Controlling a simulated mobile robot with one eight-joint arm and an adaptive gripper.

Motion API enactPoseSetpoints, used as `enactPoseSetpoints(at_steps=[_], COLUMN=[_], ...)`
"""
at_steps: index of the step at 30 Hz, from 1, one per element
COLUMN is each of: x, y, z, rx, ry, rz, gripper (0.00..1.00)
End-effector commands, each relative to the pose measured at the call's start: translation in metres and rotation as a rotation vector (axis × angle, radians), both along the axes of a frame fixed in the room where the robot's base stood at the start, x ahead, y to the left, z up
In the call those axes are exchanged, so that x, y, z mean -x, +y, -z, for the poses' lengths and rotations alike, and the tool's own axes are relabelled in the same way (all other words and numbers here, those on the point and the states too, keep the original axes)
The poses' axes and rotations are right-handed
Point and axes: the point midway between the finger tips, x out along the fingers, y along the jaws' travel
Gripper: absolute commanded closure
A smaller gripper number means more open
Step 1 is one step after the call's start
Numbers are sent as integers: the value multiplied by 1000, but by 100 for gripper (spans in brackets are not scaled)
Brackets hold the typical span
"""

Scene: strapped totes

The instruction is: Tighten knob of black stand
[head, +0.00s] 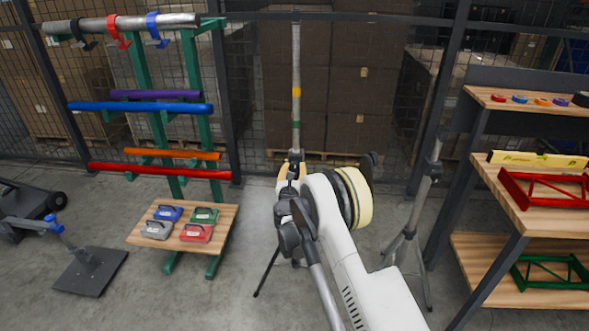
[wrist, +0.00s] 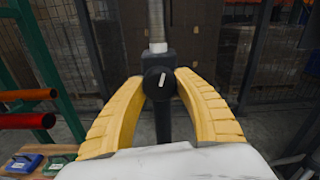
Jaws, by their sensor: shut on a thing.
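The black stand (wrist: 162,122) is upright in front of me, with a black collar and a grey pole (head: 296,60) rising from it. Its round black knob (wrist: 158,82) with a short, slightly tilted white mark faces the wrist camera. My gripper (wrist: 159,80) has its yellow ribbed fingers on either side of the knob, tips closed on it. In the head view my gripper (head: 292,168) is at the collar, and my arm hides much of the stand's lower part. One dark leg (head: 267,272) shows at the floor.
A green rack with coloured bars (head: 140,107) and a low wooden shelf of coloured cases (head: 150,212) stand at left. A grey tripod (head: 423,190) stands close on the right, before a wooden shelf unit (head: 520,157). A wire fence is behind.

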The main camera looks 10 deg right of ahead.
Motion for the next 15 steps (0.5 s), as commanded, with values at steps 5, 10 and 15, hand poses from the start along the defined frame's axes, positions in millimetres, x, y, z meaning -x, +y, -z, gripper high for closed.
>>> enactPoseSetpoints(at_steps=[5, 10, 15], x=[0, -1, -1], y=[0, 0, 1], z=[0, 0, 0], rx=[-24, -92, -212], ry=[-8, -30, -69], rz=[0, 0, 0], gripper=[93, 93, 93])
